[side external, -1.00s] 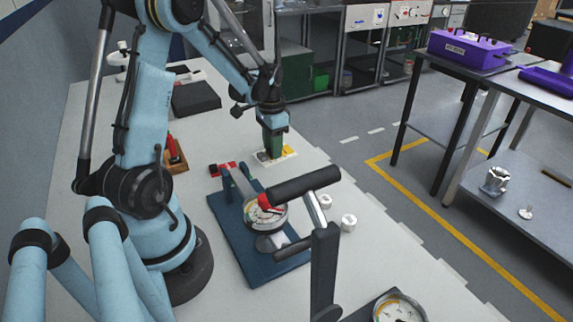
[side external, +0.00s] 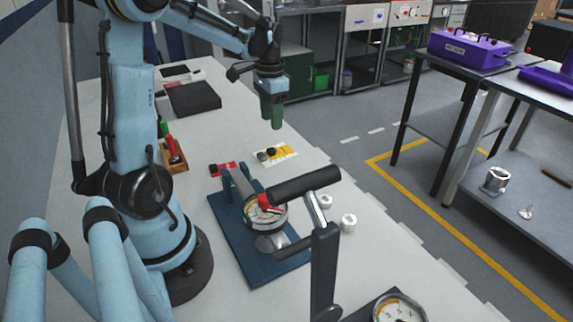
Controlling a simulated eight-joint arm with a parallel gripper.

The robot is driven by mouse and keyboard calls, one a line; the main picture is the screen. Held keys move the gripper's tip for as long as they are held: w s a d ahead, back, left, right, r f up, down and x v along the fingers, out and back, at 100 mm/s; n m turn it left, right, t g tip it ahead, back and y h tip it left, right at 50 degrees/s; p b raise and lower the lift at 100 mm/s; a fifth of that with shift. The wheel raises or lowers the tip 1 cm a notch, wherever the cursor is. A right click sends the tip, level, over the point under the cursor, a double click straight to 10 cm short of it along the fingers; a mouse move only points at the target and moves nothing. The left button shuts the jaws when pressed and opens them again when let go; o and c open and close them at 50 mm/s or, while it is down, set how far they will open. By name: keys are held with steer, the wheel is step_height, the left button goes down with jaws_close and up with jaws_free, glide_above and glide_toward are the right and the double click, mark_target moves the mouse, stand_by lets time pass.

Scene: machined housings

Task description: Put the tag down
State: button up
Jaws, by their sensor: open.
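My gripper (side external: 271,116) is open, with nothing visible between its fingers, and hangs above the far part of the white bench. Below it, a flat white and yellow plate (side external: 287,152) lies on the bench. A small black piece (side external: 271,152) and a small grey piece (side external: 262,156) rest on its left part. The pieces are too small to tell which one is the tag.
A blue fixture base (side external: 240,240) carries a round gauge (side external: 262,214); a black-handled lever (side external: 304,183) stands in front. Two small white cylinders (side external: 348,222) stand to the right. A wooden tray (side external: 178,164) with red and green tools and a black block (side external: 194,99) lie left and behind.

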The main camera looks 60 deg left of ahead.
steer(key=s+d+r+t, duration=0.2)
steer(key=d+t, duration=0.1)
steer(key=d, duration=0.8)
steer(key=s+d+r+t, duration=0.1)
steer(key=d+t, duration=0.3)
steer(key=d, duration=0.7)
steer(key=shift+s+d+r, duration=0.3)
steer(key=shift+s+r, duration=0.05)
steer(key=shift+r, duration=0.15)
